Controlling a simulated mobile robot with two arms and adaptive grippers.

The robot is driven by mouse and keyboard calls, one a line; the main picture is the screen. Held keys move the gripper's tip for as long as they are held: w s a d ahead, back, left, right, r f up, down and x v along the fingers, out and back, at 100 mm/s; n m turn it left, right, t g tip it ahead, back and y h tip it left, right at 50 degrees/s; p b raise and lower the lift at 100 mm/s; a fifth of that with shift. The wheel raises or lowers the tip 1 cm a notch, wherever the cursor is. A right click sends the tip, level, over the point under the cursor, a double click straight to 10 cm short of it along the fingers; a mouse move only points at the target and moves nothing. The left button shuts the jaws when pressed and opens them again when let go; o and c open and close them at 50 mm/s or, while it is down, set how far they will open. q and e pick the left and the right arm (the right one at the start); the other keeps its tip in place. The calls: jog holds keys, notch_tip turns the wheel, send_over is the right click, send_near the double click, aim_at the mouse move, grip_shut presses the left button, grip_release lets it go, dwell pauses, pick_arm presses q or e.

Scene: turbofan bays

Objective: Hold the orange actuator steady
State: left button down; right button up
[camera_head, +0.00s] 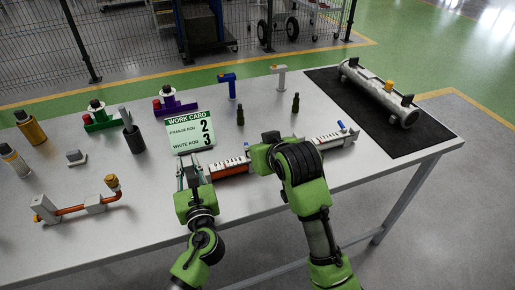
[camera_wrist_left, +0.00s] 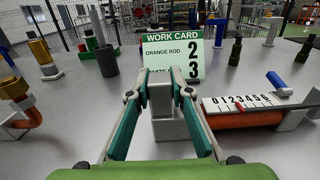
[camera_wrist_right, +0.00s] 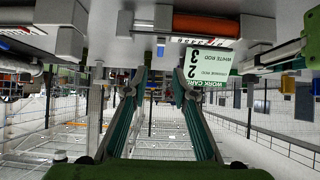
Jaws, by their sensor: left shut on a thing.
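The orange actuator (camera_head: 230,168) lies near the front of the table, with an orange rod (camera_wrist_left: 250,120) and a white numbered scale with a red marker. My left gripper (camera_head: 190,174) is at its left end. In the left wrist view its fingers (camera_wrist_left: 161,88) are shut on a grey upright block (camera_wrist_left: 170,122) at that end. My right gripper (camera_wrist_right: 160,78) is near the actuator's right end, which my right arm hides in the head view. In its upside-down wrist view the fingers stand apart with only background between them, and the orange rod (camera_wrist_right: 207,25) shows beyond.
The work card (camera_head: 190,132) stands close behind the left gripper, reading orange rod 2, white rod 3. A white-rod unit (camera_head: 328,140) with a blue lever lies to the right. A copper pipe fitting (camera_head: 75,209) lies left. A large cylinder (camera_head: 378,90) rests on a black mat.

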pick_arm(q)
jog(key=c, duration=1.8)
grip_release()
jog(key=shift+o, duration=0.2)
